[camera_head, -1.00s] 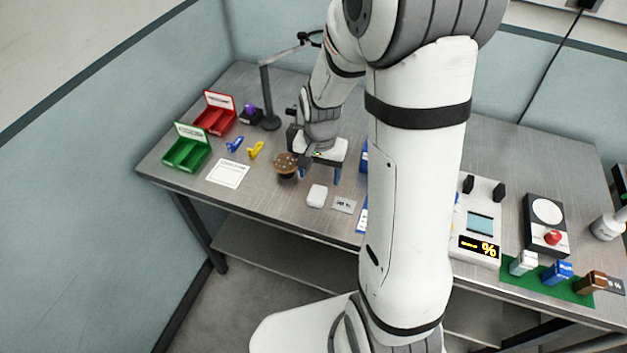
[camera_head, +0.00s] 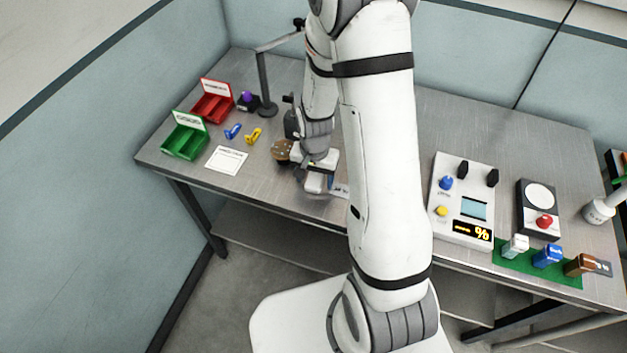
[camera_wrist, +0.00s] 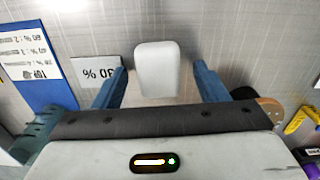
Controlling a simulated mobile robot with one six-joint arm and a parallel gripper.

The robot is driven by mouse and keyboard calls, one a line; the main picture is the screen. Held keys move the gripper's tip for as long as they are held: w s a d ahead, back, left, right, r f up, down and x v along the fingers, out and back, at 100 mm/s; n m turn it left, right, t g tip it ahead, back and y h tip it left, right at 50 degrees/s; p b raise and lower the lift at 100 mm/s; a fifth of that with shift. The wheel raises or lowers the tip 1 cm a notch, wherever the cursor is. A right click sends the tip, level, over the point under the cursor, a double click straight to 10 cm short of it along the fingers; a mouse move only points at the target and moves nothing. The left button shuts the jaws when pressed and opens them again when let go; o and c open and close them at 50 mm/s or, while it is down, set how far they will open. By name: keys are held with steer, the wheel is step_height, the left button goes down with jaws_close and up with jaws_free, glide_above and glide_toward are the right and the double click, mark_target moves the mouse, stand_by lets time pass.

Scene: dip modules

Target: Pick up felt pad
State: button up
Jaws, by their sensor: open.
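The felt pad (camera_wrist: 157,68) is a white rounded block on the grey metal table, seen between my finger tips in the wrist view. In the head view it is partly hidden under my gripper, with a white part (camera_head: 314,184) showing. My gripper (camera_wrist: 160,80) is open, its two blue fingers on the left and right sides of the pad with gaps on both sides. I cannot tell how high the fingertips are above the table.
A brown round object (camera_head: 282,150) stands close to my gripper. Green (camera_head: 184,150) and red (camera_head: 212,108) bins stand at the left.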

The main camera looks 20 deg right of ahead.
mark_target(315, 179)
steer(key=c, duration=1)
steer(key=shift+c, duration=0.2)
steer(key=shift+r, duration=0.1)
step_height(315, 179, up, 10)
steer(key=b, duration=0.1)
steer(key=shift+b, duration=0.3)
